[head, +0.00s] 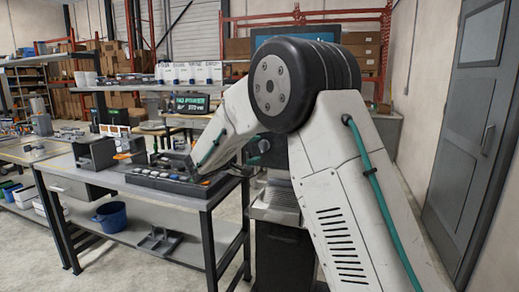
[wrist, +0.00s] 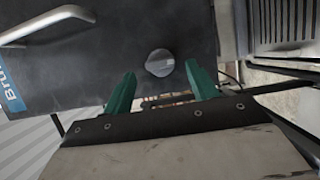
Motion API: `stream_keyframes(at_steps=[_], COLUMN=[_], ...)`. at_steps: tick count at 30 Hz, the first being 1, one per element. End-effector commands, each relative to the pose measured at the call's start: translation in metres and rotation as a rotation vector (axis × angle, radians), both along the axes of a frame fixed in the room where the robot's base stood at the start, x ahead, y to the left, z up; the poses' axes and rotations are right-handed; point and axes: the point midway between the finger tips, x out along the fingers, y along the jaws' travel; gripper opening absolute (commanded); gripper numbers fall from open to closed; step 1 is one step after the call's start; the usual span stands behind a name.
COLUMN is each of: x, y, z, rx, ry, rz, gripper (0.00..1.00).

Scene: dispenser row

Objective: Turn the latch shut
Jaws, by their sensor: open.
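In the wrist view, a round grey knob (wrist: 159,63), which looks like the latch, sits on a dark flat panel (wrist: 90,65). I cannot tell which way the latch is turned. My gripper (wrist: 161,70) is open, its two teal fingers apart on either side of the knob's lower part. Nothing is held, and I cannot tell whether a finger touches the knob. In the head view my arm covers much of a dark machine with a slatted drip tray (head: 275,207); the latch and my fingertips cannot be made out there.
A silver bar handle (wrist: 45,25) and a blue label (wrist: 12,92) are on the panel's left. A ribbed grey grille (wrist: 280,25) lies to the right. In the head view a workbench (head: 215,205) with a black tray of parts stands left; a grey door (head: 475,140) is at right.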

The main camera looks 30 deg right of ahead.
Motion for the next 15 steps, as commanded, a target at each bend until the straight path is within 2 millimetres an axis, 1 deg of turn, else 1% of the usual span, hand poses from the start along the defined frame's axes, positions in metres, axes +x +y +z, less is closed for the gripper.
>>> stream_keyframes(at_steps=[1, 3, 6, 10, 15], x=[0.002, 0.006, 0.009, 0.011, 0.011], y=[-0.008, -0.017, -0.025, -0.030, -0.030], z=[0.000, -0.001, -0.001, 0.000, 0.000], rx=[0.000, 0.000, -0.001, 0.000, 0.000], ry=[0.001, 0.002, 0.002, 0.002, 0.002], rz=[-0.003, -0.002, -0.001, -0.001, 0.000], gripper=[0.58, 0.58, 0.58, 0.58, 0.58])
